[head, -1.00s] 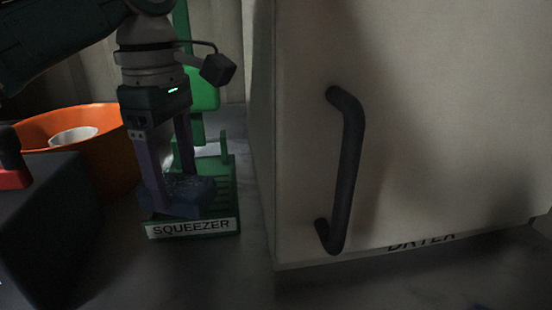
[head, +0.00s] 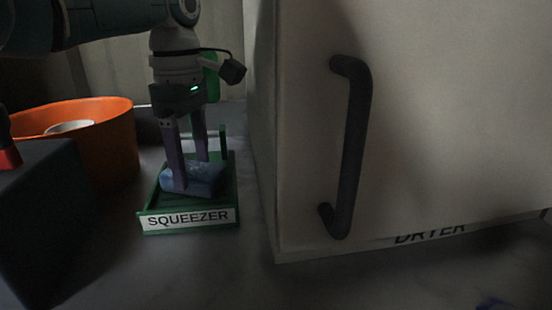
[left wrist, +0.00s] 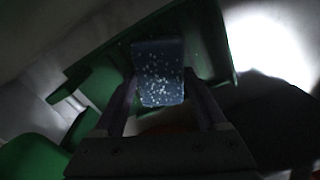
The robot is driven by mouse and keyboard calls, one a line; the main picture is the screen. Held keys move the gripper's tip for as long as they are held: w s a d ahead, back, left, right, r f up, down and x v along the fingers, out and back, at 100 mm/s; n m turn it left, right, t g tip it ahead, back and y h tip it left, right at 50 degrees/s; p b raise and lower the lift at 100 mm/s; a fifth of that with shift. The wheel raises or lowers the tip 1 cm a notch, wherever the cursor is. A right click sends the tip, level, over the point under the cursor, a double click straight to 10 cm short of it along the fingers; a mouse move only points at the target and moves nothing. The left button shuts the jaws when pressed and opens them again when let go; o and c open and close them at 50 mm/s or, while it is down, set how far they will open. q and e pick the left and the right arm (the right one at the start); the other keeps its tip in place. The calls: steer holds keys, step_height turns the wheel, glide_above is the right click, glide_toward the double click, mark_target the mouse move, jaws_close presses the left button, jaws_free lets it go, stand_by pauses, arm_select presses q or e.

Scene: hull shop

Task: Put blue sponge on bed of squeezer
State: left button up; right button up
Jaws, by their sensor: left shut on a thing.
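The blue sponge (head: 203,180) is a speckled block at the green squeezer (head: 152,208), over its bed. The squeezer has a label on its front edge. My left gripper (head: 190,178) points down and is shut on the sponge. In the left wrist view the sponge (left wrist: 158,72) sits between the two fingers, with the green bed (left wrist: 207,40) behind it. I cannot tell whether the sponge's underside touches the bed. My right gripper is not in view.
A white dryer (head: 430,120) with a dark vertical handle (head: 356,150) stands close on the right. An orange bowl (head: 115,150) holding a pale round thing (head: 70,127) is on the left, behind a dark box (head: 45,220). The counter in front is clear.

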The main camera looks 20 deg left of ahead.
mark_target(193, 169)
arm_select(q)
steer(key=shift+f, duration=0.15)
steer(key=o, duration=1.3)
steer(key=shift+f, duration=0.1)
steer(key=shift+c, duration=0.2)
step_height(193, 169, up, 12)
steer(key=p, duration=0.2)
steer(key=shift+r, duration=0.2)
